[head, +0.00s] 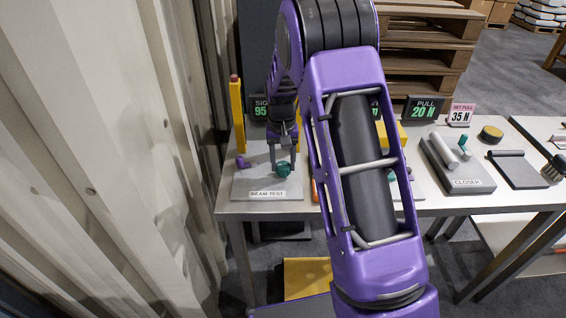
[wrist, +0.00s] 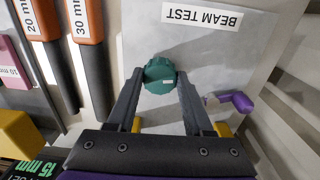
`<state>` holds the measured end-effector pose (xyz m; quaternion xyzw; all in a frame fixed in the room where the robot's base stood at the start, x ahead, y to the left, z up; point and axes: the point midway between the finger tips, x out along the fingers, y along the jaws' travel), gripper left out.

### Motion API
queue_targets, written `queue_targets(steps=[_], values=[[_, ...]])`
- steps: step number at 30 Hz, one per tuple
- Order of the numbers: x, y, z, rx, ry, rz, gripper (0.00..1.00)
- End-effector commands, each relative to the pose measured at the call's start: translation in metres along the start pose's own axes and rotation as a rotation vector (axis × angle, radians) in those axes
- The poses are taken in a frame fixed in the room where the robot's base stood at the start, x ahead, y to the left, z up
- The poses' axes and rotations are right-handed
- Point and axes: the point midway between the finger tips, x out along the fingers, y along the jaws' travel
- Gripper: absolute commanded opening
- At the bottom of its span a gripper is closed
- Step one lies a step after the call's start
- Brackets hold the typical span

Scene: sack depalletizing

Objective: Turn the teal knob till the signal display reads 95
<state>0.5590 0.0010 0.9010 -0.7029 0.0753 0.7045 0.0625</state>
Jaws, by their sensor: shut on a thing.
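The teal knob (head: 284,168) stands on the grey plate labelled BEAM TEST (head: 240,187) at the table's left end. In the wrist view the teal knob (wrist: 160,75) sits between the two fingertips of my gripper (wrist: 160,80), which is shut on it. In the head view my gripper (head: 283,160) reaches down to the knob from behind. The signal display (head: 259,108) behind the plate shows 95 in green; my arm hides its right part.
A yellow post (head: 237,110) with a red top and a small purple part (head: 242,161) stand left of the knob. Orange-handled tools (wrist: 85,20) lie beside the plate. A PULL display (head: 423,110) reads 20 N. A corrugated wall (head: 110,150) is close on the left.

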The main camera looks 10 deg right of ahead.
Motion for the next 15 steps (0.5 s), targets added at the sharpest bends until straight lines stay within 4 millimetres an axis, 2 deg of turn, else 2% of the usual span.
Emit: queue_targets(steps=[6, 7, 11, 12, 15], values=[[-0.0006, -0.0001, -0.0003, 0.0, 0.001, 0.0, 0.0], [-0.0007, -0.0001, -0.0003, 0.0, 0.001, 0.0, 0.55], [-0.0006, -0.0001, -0.0003, 0.001, 0.001, 0.0, 0.78], [-0.0005, 0.0, -0.0003, 0.001, 0.001, 0.0, 0.81], [-0.0004, 0.0, -0.0002, 0.001, 0.001, 0.0, 0.81]])
